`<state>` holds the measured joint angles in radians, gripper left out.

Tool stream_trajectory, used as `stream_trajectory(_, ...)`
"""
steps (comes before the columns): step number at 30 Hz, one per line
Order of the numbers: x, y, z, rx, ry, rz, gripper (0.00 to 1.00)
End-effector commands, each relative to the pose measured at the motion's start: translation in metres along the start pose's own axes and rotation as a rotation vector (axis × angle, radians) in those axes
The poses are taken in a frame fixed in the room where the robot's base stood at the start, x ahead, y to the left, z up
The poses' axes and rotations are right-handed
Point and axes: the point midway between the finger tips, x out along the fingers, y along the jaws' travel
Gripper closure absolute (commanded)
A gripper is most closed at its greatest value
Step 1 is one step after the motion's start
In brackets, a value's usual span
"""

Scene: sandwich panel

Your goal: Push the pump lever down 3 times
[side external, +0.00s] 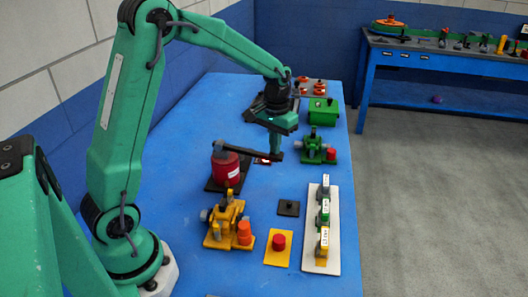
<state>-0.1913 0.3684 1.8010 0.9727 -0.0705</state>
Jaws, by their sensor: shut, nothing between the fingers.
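The pump is a red cylinder (226,172) with a white label, standing on a dark base plate at the middle of the blue table. Its dark lever (248,150) runs from the pump's top to the right, close to level and dipping slightly toward its free end. My gripper (276,152) is shut and empty, pointing down at the lever's free end. Its fingertips overlap that end in the picture; I cannot tell whether they touch it. A small red item (264,161) shows partly below the lever.
A green machine (317,147) and a green box (323,111) stand behind and right of my gripper. In front are a yellow machine (228,224), a red button on a yellow plate (278,243), a small dark plate (289,208) and a white switch panel (313,262).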

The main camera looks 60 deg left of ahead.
Motion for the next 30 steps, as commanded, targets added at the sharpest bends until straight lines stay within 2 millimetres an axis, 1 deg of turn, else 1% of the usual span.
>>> stream_trajectory(14, -0.001, 0.0, 0.0, 0.0, -0.002, 0.0, 1.0)
stream_trajectory(30, -0.026, 0.0, 0.0, 0.0, 0.001, 0.0, 1.0)
